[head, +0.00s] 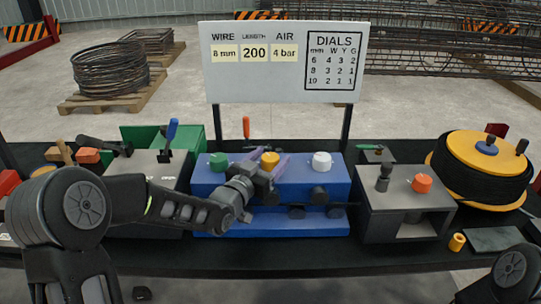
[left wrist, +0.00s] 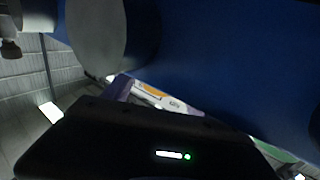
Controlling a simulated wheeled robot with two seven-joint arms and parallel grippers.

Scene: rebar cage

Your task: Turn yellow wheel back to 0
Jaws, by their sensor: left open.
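The yellow wheel (head: 269,159) sits on top of the blue box (head: 325,178), between a green wheel (head: 218,161) and a white wheel (head: 321,162). My left gripper (head: 270,168) is open at the yellow wheel, its purple-tinted fingers close to either side. Whether they touch it I cannot tell. The arm hides part of the box front. The wheel's pointer and scale are too small to read. In the left wrist view the blue box fills much of the frame, and a small orange-yellow patch (left wrist: 153,92) shows by a purple finger. My right gripper is out of view.
A sign board (head: 284,62) stands behind the blue box. A grey box with an orange knob (head: 422,183) and a yellow-black spool (head: 482,170) stand to the right. A blue-handled lever (head: 171,134) stands on the left box, near my left arm.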

